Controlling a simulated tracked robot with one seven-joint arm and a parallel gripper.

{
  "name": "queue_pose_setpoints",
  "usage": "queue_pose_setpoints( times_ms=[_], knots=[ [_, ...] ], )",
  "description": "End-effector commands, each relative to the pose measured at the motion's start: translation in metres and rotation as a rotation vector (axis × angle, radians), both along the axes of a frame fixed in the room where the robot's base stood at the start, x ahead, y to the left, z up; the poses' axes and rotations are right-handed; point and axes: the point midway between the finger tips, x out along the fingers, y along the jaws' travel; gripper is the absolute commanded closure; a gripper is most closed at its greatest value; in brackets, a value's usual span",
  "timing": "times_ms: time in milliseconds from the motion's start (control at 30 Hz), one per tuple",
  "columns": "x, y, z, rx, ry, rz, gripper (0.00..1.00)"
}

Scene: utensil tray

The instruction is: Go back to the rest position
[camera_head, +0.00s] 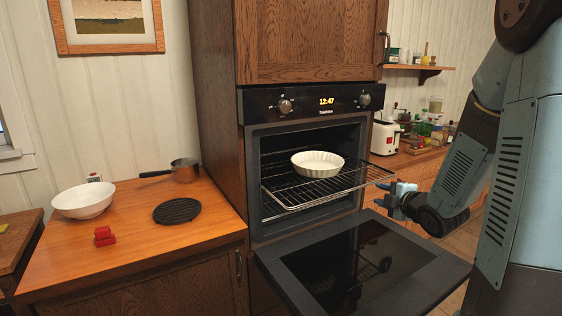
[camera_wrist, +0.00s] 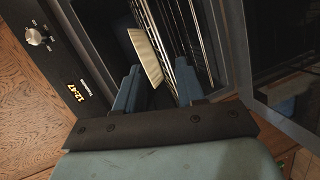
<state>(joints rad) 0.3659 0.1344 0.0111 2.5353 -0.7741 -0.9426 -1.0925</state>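My gripper (camera_head: 388,198) is in front of the oven, to the right of and below the pulled-out rack's right corner. In the wrist view my gripper (camera_wrist: 157,66) shows two blue fingers spread apart with nothing held between them. A pale fluted round dish (camera_head: 317,163) sits upright on the wire rack (camera_head: 290,202). The dish (camera_wrist: 146,57) and the rack bars (camera_wrist: 185,35) appear beyond the fingers in the wrist view. In the head view the gripper is clear of the dish.
The oven door (camera_head: 365,275) hangs open below the gripper. The left counter (camera_head: 130,240) holds a white bowl (camera_head: 83,200), a pot (camera_head: 185,170), a black trivet (camera_head: 177,210) and a red object (camera_head: 104,236). A toaster (camera_head: 385,138) stands on the right counter.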

Motion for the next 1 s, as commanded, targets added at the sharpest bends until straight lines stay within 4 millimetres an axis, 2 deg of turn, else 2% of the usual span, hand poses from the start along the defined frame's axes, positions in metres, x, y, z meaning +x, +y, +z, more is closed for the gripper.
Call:
queue_pose_setpoints(
  times_ms=[33, 267, 467, 767, 1000],
  knots=[
    [-0.002, 0.000, 0.010, 0.013, 0.027, -0.043, 0.62],
    [-0.021, -0.009, 0.042, 0.137, 0.173, -0.279, 0.62],
    [-0.053, -0.010, 0.067, 0.296, 0.285, -0.486, 0.62],
    [-0.126, 0.005, 0.096, 0.593, 0.454, -0.769, 0.62],
    [-0.199, 0.032, 0.109, 0.843, 0.619, -0.961, 0.62]
  ],
)
